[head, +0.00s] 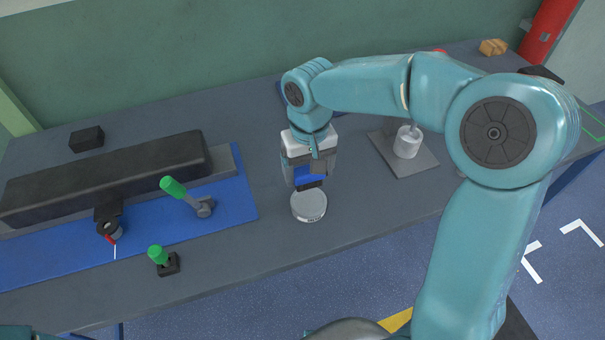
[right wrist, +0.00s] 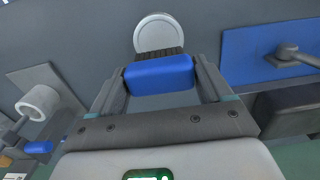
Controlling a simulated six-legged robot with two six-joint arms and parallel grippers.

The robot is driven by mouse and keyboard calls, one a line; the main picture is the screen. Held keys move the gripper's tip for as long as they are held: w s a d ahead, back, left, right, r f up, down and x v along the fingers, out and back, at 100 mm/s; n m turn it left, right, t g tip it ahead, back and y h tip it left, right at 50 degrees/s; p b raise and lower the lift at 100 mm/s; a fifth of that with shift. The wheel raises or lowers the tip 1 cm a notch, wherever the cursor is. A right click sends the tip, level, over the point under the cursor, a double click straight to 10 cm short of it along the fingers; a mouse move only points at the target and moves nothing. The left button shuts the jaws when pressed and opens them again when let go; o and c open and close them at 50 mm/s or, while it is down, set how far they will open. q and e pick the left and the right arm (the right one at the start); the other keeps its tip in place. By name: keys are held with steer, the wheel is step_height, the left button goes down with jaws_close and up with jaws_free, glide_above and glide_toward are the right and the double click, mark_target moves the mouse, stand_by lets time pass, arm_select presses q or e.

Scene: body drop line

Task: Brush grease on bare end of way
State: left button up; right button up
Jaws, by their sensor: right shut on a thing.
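My right gripper (head: 305,172) is shut on a brush with a blue handle (right wrist: 160,73) and dark bristles (right wrist: 158,51), held over the table. The bristles overlap the edge of a round pale grey tin (head: 309,206), which also shows in the right wrist view (right wrist: 158,33). I cannot tell whether they touch it. The way (head: 110,178) is a long bar with a black cover, lying at the left. Its bare grey end (head: 222,161) sticks out at the right. My left gripper is not in view.
A blue mat (head: 235,195) lies along the way. Two green-handled tools (head: 173,188) (head: 158,255) stand near it. A black block (head: 86,139) lies behind the way. Table between mat and tin is clear.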

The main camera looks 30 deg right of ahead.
mark_target(309, 187)
steer(key=shift+d, duration=0.1)
steer(key=shift+s+b, duration=0.1)
steer(key=shift+b, duration=0.2)
steer(key=shift+f, duration=0.4)
step_height(309, 187, down, 4)
steer(key=b, duration=0.4)
steer(key=shift+f, duration=0.6)
steer(key=shift+r, duration=0.15)
